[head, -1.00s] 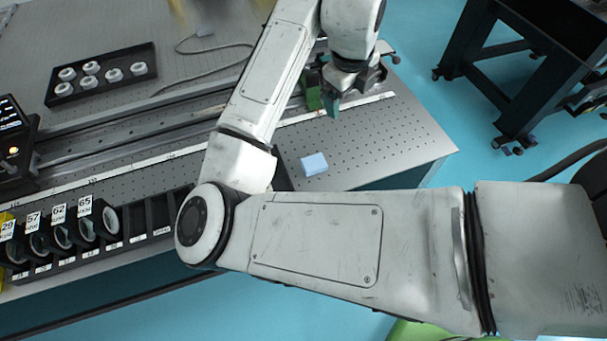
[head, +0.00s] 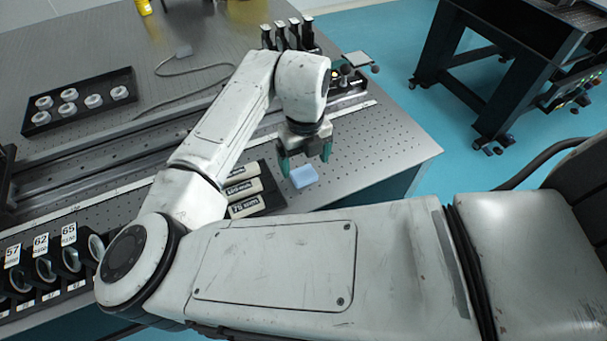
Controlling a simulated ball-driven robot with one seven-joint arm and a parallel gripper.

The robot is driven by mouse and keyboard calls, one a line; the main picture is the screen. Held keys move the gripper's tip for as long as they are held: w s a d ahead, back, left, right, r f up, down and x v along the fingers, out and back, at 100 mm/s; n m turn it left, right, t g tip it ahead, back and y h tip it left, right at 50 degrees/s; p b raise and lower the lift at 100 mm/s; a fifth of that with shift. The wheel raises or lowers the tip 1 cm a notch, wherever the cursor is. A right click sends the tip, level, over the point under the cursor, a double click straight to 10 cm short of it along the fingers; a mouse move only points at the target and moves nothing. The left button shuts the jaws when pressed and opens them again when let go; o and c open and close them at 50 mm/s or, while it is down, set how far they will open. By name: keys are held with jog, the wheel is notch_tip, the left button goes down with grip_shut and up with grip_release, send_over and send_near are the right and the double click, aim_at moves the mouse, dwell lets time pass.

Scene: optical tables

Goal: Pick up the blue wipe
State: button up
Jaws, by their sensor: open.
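The blue wipe (head: 304,176) is a small light-blue folded block lying on the perforated optical table (head: 395,150), near its front right corner. My gripper (head: 305,166) hangs from the wrist with its two green-tipped fingers spread apart, pointing down toward the table. In the picture the fingers sit just above and behind the wipe, one to the left and one to the right. Nothing shows between them. I cannot tell the exact height of the fingertips over the wipe.
A dark holder with several labelled white-faced pieces (head: 243,190) lies close left of the wipe. A rack of labelled lenses (head: 50,265) stands at the lower left. A black tray (head: 80,101) holds white rings. A rail (head: 100,157) crosses the table, with dark posts (head: 289,36) behind.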

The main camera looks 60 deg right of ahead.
aim_at(304, 175)
notch_tip(304, 175, down, 5)
jog(key=shift+r, duration=0.2)
jog(key=shift+c, duration=0.3)
jog(key=c, duration=1.1)
